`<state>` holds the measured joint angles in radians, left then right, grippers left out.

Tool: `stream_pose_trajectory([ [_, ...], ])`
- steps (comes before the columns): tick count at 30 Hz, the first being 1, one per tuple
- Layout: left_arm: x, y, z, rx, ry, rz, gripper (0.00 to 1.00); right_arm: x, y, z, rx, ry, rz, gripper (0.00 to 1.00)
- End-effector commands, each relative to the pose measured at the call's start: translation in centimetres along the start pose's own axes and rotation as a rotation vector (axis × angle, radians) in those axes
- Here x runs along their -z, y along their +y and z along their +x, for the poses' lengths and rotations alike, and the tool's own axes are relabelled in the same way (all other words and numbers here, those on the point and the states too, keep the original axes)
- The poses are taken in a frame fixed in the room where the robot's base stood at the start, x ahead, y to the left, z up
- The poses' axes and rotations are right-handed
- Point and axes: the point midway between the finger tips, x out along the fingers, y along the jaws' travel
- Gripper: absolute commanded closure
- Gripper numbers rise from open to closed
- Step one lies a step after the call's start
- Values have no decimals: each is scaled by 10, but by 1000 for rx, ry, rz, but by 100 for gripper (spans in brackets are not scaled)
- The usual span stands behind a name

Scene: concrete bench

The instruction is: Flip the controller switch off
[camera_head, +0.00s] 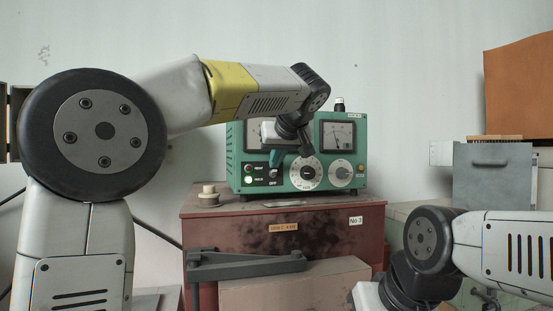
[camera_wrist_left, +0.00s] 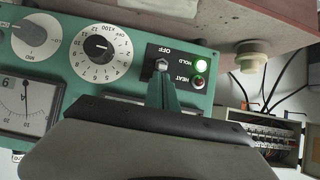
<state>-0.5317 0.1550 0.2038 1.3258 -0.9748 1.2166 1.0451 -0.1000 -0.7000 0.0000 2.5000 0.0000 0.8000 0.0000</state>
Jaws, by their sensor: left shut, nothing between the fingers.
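The green controller (camera_head: 237,140) stands on a red-brown cabinet. In the left wrist view its face (camera_wrist_left: 205,98) appears upside down. The small metal switch (camera_wrist_left: 161,64) sits on a black plate beside the word OFF, next to a lit green lamp (camera_wrist_left: 202,66) marked HOLD and a red lamp (camera_wrist_left: 197,80) marked HEAT. My left gripper (camera_wrist_left: 162,92) is shut and empty, its green fingertips right at the switch. I cannot tell whether they touch it. In the head view the left gripper (camera_head: 275,158) hangs in front of the panel. My right gripper is out of view.
The controller has dials and meters (camera_head: 337,134) beside the switch plate. The cabinet (camera_head: 335,236) carries a cream knob (camera_head: 208,195) at its left and a dark bar (camera_head: 245,264) along its front. A grey binder-like box (camera_head: 492,178) stands at the right.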

Motion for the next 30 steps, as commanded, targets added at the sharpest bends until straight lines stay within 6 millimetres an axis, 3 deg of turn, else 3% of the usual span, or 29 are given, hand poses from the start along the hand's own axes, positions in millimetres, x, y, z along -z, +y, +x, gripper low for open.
stream_pose_trajectory([
  [30,-10,0,-2,0,167,3,100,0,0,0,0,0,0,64],
])
